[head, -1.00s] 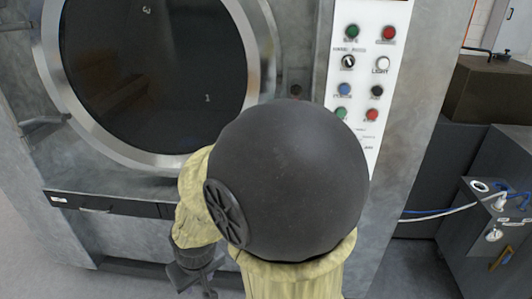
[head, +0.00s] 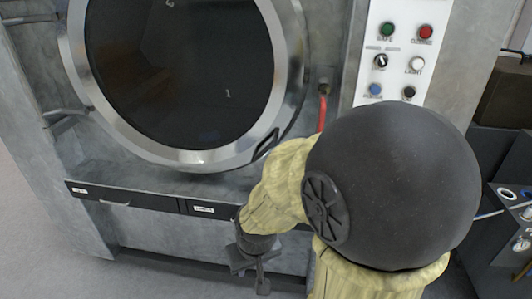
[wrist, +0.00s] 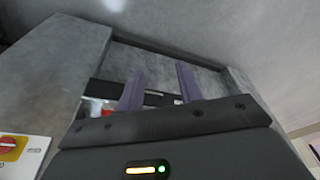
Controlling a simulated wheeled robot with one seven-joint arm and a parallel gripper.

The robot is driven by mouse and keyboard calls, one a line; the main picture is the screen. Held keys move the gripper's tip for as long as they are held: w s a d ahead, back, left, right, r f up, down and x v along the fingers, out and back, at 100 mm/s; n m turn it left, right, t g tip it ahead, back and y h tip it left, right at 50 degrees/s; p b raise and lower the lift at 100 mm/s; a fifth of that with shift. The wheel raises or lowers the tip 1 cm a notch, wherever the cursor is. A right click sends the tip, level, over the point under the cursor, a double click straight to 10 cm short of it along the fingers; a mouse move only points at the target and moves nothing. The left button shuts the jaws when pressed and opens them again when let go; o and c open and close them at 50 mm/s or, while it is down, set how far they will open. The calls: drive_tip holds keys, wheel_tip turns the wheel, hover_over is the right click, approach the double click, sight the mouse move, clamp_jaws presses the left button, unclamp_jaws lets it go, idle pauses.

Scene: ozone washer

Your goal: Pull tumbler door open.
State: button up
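The tumbler door (head: 190,158) is a round dark glass window in a wide metal ring, on the front of the grey washer. A dark handle slot (head: 267,143) shows on its lower right rim. The door looks closed or nearly so; I cannot tell if it is ajar. My gripper (head: 262,280) is low in the head view, below the door's lower right edge and apart from it. In the wrist view my gripper (wrist: 160,68) has two purple-grey fingers spread apart with nothing between them. The door's handle is not clearly seen in the wrist view.
A white control panel (head: 398,60) with coloured buttons is right of the door. A red rod (head: 323,108) hangs between them. A dark labelled strip (head: 150,202) runs under the door. A grey unit (head: 510,255) stands at right. Open floor (head: 35,240) is at lower left.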

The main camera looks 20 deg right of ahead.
sight(264, 153)
drive_tip(key=w+d+f+m+t+h+b, duration=0.1)
drive_tip(key=w+d+m+t+b, duration=0.2)
drive_tip(key=w, duration=0.4)
drive_tip(key=w+d+f+m+t+b, duration=0.1)
drive_tip(key=w+d+m+t+b, duration=0.1)
drive_tip(key=w+t, duration=0.35)
drive_tip(key=w+d+r+m+t+h+b, duration=0.4)
drive_tip(key=w+d+m+t+h, duration=0.1)
drive_tip(key=w+d, duration=0.3)
drive_tip(key=shift+w+d+r+m+t, duration=0.25)
drive_tip(key=shift+w+d+m+t, duration=0.2)
drive_tip(key=shift+d+m, duration=0.35)
drive_tip(key=shift+a, duration=0.1)
drive_tip(key=p+x, duration=0.4)
drive_tip(key=x, duration=1.3)
drive_tip(key=shift+w, duration=0.2)
drive_tip(key=shift+c, duration=0.5)
clamp_jaws()
